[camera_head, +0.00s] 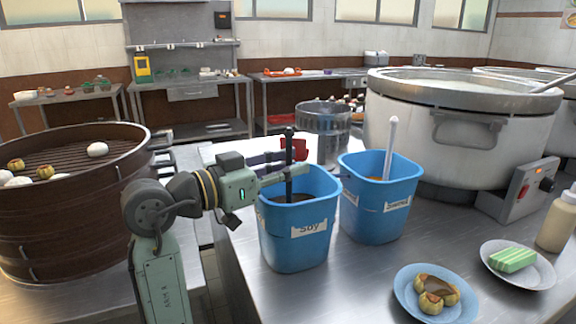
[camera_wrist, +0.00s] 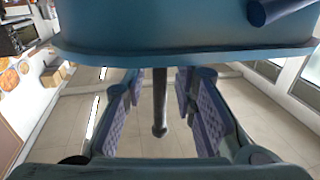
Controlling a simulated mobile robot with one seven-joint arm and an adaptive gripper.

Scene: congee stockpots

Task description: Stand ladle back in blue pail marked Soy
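The blue pail labelled Soy (camera_head: 297,240) stands on the steel counter in the head view. A dark ladle (camera_head: 289,185) stands nearly upright in it, its handle rising above the rim and its lower end hidden inside. My gripper (camera_head: 279,168) reaches in from the left at the height of the handle, above the pail's rim. In the wrist view my gripper (camera_wrist: 159,78) is open, with its two padded fingers apart on either side of the dark handle (camera_wrist: 160,105). A gap shows on both sides of the handle. A blue-green pail edge (camera_wrist: 180,46) spans the top there.
A second blue pail (camera_head: 378,215) with a pale-handled ladle (camera_head: 390,145) stands close on the right. A large stockpot (camera_head: 450,135) is behind it. Plates (camera_head: 404,291) lie front right, and a bamboo steamer (camera_head: 70,220) is left.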

